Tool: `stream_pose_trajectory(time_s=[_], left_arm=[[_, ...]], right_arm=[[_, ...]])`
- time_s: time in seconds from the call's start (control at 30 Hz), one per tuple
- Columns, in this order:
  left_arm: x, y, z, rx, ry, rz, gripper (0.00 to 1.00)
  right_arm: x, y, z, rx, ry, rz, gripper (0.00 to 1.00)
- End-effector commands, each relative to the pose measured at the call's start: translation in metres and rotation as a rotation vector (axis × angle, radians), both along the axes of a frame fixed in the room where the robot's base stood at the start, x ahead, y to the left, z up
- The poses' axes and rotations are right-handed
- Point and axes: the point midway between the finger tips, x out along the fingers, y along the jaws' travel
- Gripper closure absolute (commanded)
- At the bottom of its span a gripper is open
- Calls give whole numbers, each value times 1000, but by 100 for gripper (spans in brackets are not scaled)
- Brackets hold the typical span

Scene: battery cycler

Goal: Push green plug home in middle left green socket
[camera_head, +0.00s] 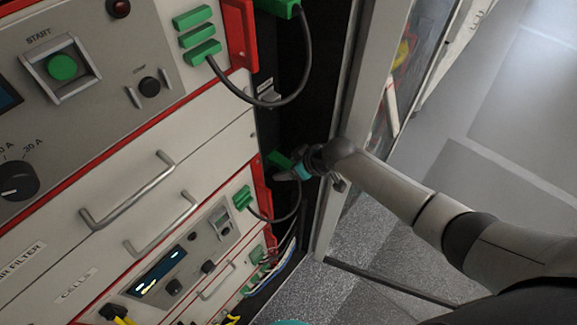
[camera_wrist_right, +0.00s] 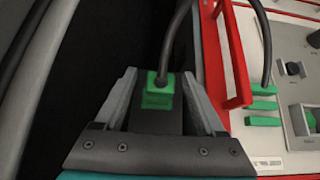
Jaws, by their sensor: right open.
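My right gripper (camera_head: 291,174) reaches in from the right to the dark gap beside the cabinet in the head view. In the right wrist view my right gripper (camera_wrist_right: 160,95) is open, with one finger on each side of a green plug (camera_wrist_right: 160,80). Gaps show between the plug and both fingers. A black cable rises from the plug. A darker green part (camera_wrist_right: 157,102), perhaps the socket, lies directly below it; how deep the plug sits cannot be told. In the head view a green plug (camera_head: 279,160) shows beside the gripper. My left gripper is not clearly seen.
Green connectors (camera_head: 203,53) sit on the upper panel, one with a looping black cable (camera_head: 285,102). A lower green connector (camera_head: 242,198) also carries a cable. A red handle (camera_wrist_right: 235,60) stands right of the gripper. Metal drawer handles (camera_head: 128,200) project from the cabinet.

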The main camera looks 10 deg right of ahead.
Motion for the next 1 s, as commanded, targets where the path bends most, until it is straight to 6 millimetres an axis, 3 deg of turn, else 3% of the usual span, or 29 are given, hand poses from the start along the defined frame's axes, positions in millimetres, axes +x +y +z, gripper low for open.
stream_pose_trajectory(time_s=[0.33, 1.0], left_arm=[[0, 0, 5, 0, 0, 0, 23], [0, 0, 23, 0, 0, 0, 23]], right_arm=[[-8, -7, 13, -2, 0, 0, 28], [-61, -47, 97, -2, 1, 2, 28]])
